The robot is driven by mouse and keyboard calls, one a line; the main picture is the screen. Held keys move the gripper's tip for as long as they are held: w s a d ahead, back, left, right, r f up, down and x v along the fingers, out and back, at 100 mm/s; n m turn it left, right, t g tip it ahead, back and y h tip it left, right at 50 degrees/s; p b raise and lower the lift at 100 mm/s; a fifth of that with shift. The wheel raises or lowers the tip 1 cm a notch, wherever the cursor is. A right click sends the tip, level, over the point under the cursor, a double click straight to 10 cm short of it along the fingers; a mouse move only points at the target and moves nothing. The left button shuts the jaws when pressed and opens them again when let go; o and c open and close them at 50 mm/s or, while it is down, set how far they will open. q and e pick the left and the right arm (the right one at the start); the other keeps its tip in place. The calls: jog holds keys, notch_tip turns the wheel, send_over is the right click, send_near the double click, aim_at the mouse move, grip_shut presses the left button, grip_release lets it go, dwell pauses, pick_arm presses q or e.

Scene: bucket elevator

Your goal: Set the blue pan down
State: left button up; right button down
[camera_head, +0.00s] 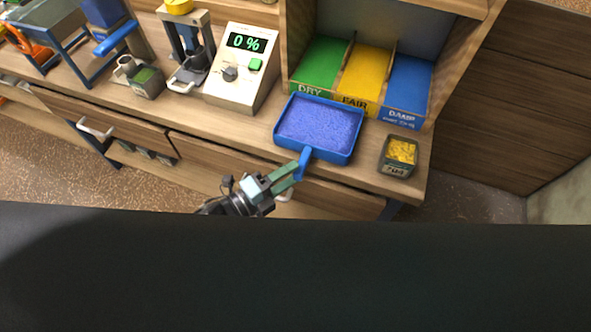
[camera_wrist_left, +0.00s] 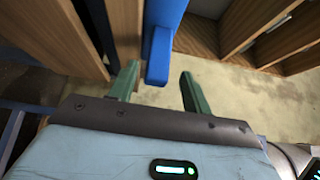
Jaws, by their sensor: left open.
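The blue pan (camera_head: 351,151), filled with blue-violet grains, rests on the wooden bench top in front of the coloured bays. Its handle (camera_head: 304,160) sticks out over the bench's front edge, toward me. My left gripper (camera_head: 296,168) is open at the handle. In the left wrist view the handle (camera_wrist_left: 158,55) lies between the two green fingers of the left gripper (camera_wrist_left: 159,82), nearer the left finger; I cannot tell whether it touches. My right gripper is not in view.
Green DRY (camera_head: 317,64), yellow FAIR (camera_head: 366,73) and blue DAMP (camera_head: 407,88) bays stand behind the pan. A small box of yellow pieces (camera_head: 400,153) is to its right. A meter reading 0 % (camera_head: 241,66) stands to the left. Drawers with handles lie below the bench edge.

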pick_arm(q)
jog(key=v, duration=0.9)
jog(key=shift+s+a+b, duration=0.2)
jog(key=shift+a+b, duration=0.05)
jog(key=shift+b, duration=0.2)
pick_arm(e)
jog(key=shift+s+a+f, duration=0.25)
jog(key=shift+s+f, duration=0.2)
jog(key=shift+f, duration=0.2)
pick_arm(q)
jog(key=s+a+f+n+g+y, duration=0.1)
jog(key=s+a+f+n+y, duration=0.3)
jog(key=s+n, duration=0.5)
jog(key=s+a+f+n+g+y, duration=0.1)
jog(key=s+a+f+n+y, duration=0.4)
jog(key=n, duration=1.2)
jog(key=s+f+y, duration=0.3)
jog(key=s+f, duration=0.2)
jog(key=f, duration=0.1)
jog(key=shift+s+f+n+g, duration=0.25)
jog(key=shift+s+n+g, duration=0.05)
jog(key=shift+s+g, duration=0.1)
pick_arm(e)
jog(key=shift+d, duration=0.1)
pick_arm(q)
jog(key=shift+w+d, duration=0.1)
